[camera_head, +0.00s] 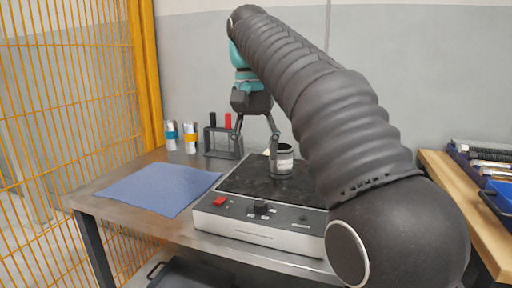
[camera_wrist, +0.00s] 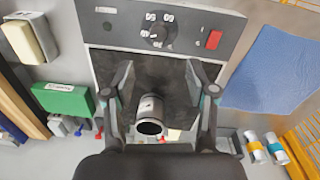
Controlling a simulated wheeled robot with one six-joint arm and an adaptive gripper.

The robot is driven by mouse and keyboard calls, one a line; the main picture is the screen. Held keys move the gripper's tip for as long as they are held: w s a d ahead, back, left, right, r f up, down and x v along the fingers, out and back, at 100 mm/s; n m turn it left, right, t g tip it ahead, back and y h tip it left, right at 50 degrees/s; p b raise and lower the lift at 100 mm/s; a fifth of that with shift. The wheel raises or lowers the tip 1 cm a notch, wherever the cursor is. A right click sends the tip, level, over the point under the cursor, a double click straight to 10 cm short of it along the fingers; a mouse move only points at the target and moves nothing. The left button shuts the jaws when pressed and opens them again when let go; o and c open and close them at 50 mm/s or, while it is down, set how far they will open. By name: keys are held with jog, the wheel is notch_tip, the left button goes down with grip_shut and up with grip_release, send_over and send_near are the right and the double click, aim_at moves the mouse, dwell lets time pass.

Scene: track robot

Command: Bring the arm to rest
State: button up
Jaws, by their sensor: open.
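My gripper (camera_head: 256,150) is open, its two fingers spread above the black top of a bench device. In the wrist view my gripper (camera_wrist: 163,95) has one finger on each side of a dark-rimmed metal cup (camera_wrist: 149,116), with gaps between fingers and cup. In the head view the cup (camera_head: 284,160) has a pale label and stands on the device's black surface, close to the right finger. My dark arm reaches across from the lower right and hides part of the device and table.
The device (camera_head: 255,225) has a red switch and a knob. A blue cloth (camera_head: 158,188) lies left of it. Two banded cylinders (camera_head: 181,137) and a small rack (camera_head: 222,140) stand behind. A yellow mesh fence (camera_head: 70,110) rises at left; a wooden bench (camera_head: 465,205) with blue bins is at right.

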jog(key=s+d+f+n+t, duration=0.1)
jog(key=s+d+f+t, duration=0.2)
jog(key=s+d+f, duration=0.6)
jog(key=s+d+f+t, duration=0.1)
jog(key=s+d+f, duration=0.2)
jog(key=s+f, duration=0.3)
jog(key=s+d+f+n+t, duration=0.1)
jog(key=s+d+f, duration=0.2)
jog(key=s+f, duration=0.3)
notch_tip(320, 180, down, 4)
jog(key=shift+r+t+y, duration=0.15)
jog(key=shift+t+y, duration=0.15)
jog(key=shift+t, duration=0.1)
jog(key=shift+d, duration=0.1)
jog(key=shift+c, duration=0.2)
dwell(0.3)
